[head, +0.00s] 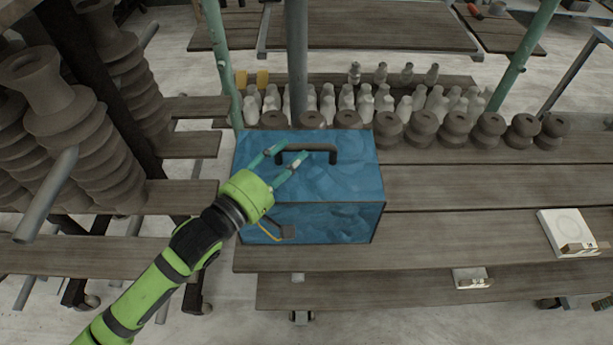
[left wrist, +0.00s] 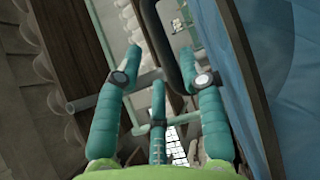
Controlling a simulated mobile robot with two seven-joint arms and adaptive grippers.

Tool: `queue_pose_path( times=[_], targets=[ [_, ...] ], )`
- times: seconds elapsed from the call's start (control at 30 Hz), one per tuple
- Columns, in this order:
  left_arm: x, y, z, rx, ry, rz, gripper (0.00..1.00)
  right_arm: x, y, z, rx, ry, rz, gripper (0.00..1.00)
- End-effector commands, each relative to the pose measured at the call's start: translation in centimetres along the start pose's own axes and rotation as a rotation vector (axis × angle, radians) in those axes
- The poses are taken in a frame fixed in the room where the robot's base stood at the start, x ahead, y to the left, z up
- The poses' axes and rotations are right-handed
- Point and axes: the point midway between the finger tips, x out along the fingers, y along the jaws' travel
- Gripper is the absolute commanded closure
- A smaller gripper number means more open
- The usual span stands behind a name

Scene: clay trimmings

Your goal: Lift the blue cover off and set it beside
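The blue cover (head: 315,210) is a box-shaped shell with dark edges, standing upright on the slatted wooden bench. A dark bar handle (head: 318,148) is on its top. What is under the cover is hidden. My left gripper (head: 290,151), green with teal fingers, is at the left end of the handle, above the cover's top. Its fingers are spread apart. In the left wrist view the dark handle (left wrist: 166,45) runs between the spread fingers, and the blue cover (left wrist: 285,70) fills the right side. I cannot tell whether a finger touches the handle. My right gripper is not in view.
Brown ribbed pieces (head: 455,128) and pale bottles (head: 400,103) line the bench behind the cover. A white box (head: 565,232) lies at the right. The slats (head: 460,225) right of the cover are clear. Stacked ribbed columns (head: 65,100) and a green post (head: 222,70) stand left.

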Motion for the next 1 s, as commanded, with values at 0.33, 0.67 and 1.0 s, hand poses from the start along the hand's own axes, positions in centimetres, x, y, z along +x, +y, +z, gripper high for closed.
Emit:
queue_pose_path(
  times=[0.33, 0.67, 1.0],
  targets=[
    [4.5, 0.2, 0.5, 0.002, 0.000, 0.001, 0.60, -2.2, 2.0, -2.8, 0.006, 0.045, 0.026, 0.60],
    [5.2, -0.1, 0.5, 0.001, -0.001, 0.000, 0.60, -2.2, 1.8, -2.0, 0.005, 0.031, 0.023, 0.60],
    [5.1, 0.1, 0.5, 0.002, -0.001, 0.003, 1.00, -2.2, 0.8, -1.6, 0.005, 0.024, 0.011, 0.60]
  ],
)
